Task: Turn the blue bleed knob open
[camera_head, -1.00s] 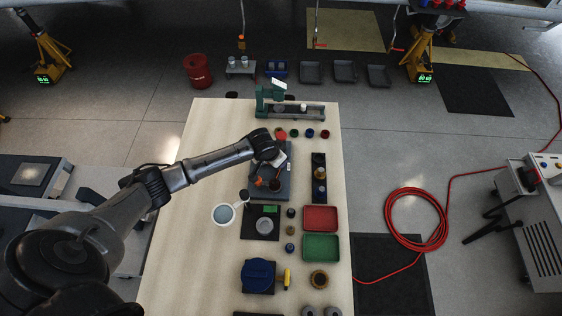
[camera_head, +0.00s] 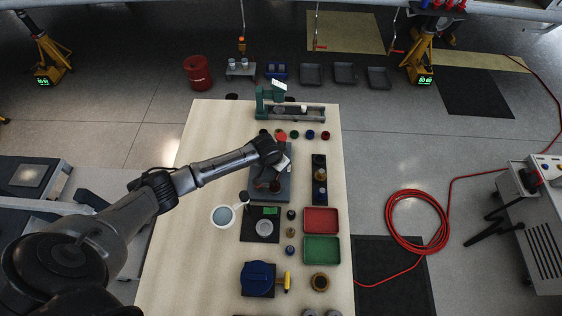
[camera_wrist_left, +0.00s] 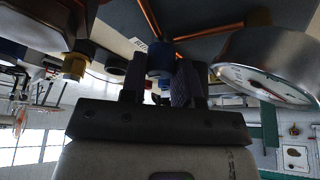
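A blue knob (camera_wrist_left: 160,58) sits on a grey board with copper-coloured lines, beside a partly hidden label, in the left wrist view. The two dark fingers of my left gripper (camera_wrist_left: 158,80) stand on either side of the knob, apart by about its width. Whether they press on it cannot be told. A round pressure gauge (camera_wrist_left: 264,72) with a silver rim is close to the right of the fingers. In the head view the grey board (camera_head: 257,186) lies on the table under my left wrist, which hides the knob. My right gripper is in neither view.
The wooden table (camera_head: 170,245) also holds a white mug (camera_head: 223,216), a red tray (camera_head: 321,220), a green tray (camera_head: 321,249), a black base with a blue round part (camera_head: 258,275) and a green vise-like tool (camera_head: 262,101). The table's left side is mostly clear.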

